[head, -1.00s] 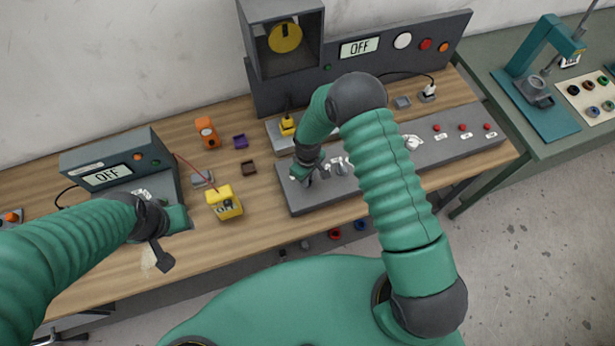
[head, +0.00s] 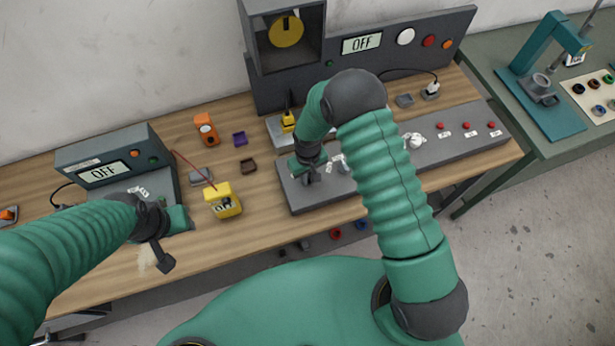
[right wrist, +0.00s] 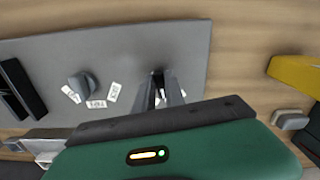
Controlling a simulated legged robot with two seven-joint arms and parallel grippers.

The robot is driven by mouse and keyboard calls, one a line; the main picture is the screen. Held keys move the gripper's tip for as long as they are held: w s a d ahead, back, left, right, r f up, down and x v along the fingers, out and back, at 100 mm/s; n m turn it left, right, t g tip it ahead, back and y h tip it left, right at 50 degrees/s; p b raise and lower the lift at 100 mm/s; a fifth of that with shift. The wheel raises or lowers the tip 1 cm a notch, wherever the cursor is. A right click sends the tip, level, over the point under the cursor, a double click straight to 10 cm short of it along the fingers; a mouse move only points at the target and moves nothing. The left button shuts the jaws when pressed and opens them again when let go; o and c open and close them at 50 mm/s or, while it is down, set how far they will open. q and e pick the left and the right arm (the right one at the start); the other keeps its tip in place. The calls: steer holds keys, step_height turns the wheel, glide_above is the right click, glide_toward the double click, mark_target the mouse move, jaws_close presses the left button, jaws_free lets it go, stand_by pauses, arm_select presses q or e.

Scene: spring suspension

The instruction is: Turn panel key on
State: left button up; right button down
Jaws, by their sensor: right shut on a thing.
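My right gripper (head: 309,178) is at the left end of the long grey control panel (head: 450,150) on the wooden bench. In the right wrist view, the fingers of the right gripper (right wrist: 160,92) point down at the panel (right wrist: 120,48) and are shut on a small dark thing, likely the key, which they mostly hide. A grey knob (right wrist: 81,85) with white labels sits on the panel to the left of the fingers. My left gripper (head: 164,258) hangs over the bench's front left edge, apart from the panel; its jaw gap is unclear.
A display unit (head: 362,43) behind the panel reads OFF. A yellow meter (head: 222,200) and a second OFF box (head: 108,165) stand left of the panel. An orange device (head: 206,130) and small purple block (head: 240,138) stand behind. Bare wood lies between them.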

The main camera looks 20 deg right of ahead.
steer(key=m+b, duration=0.1)
steer(key=m, duration=0.2)
steer(key=shift+a+m+b, duration=0.1)
steer(key=shift+m+b, duration=0.2)
steer(key=shift+m, duration=0.1)
steer(key=shift+a+m+b, duration=0.15)
steer(key=shift+m+b, duration=0.4)
steer(key=shift+m, duration=1.45)
steer(key=c, duration=1.6)
jaws_free()
steer(key=shift+o, duration=1)
steer(key=shift+s+r, duration=0.1)
steer(key=shift+a, duration=0.1)
step_height(320, 180, up, 17)
steer(key=b, duration=0.3)
